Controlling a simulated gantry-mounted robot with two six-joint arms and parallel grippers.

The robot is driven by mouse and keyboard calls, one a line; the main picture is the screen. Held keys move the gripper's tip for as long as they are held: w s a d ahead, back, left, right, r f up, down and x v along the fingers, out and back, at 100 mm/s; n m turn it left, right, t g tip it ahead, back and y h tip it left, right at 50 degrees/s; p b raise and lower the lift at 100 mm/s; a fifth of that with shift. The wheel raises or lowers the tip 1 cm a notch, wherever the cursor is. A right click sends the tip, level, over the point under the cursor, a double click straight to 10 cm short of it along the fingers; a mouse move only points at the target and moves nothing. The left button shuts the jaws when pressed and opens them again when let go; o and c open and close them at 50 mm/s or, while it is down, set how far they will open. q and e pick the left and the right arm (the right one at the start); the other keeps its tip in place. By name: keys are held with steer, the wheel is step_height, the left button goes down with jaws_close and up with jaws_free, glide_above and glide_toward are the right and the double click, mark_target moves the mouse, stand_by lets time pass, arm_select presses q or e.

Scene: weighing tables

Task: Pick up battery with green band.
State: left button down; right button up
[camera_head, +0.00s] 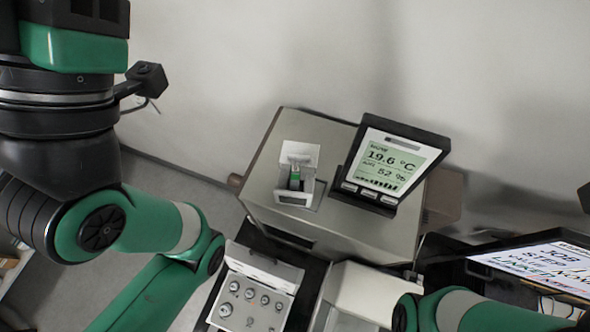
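A small dark battery with a green band (295,177) stands in a white open box or holder (297,152) on the grey top of a cabinet (270,185), near the middle of the view. Its lower end is partly hidden by the holder's front. Neither of my grippers is in view. Only green and black links of my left arm show at the left, and part of my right arm shows at the bottom right. No gripper is at the battery.
A tilted display (388,167) reading 19.6 °C stands right of the holder. Below the cabinet lie an open case of metal weights (250,300) and a pale box-shaped device (360,290). A screen with text (540,265) is at the right. A wall stands behind.

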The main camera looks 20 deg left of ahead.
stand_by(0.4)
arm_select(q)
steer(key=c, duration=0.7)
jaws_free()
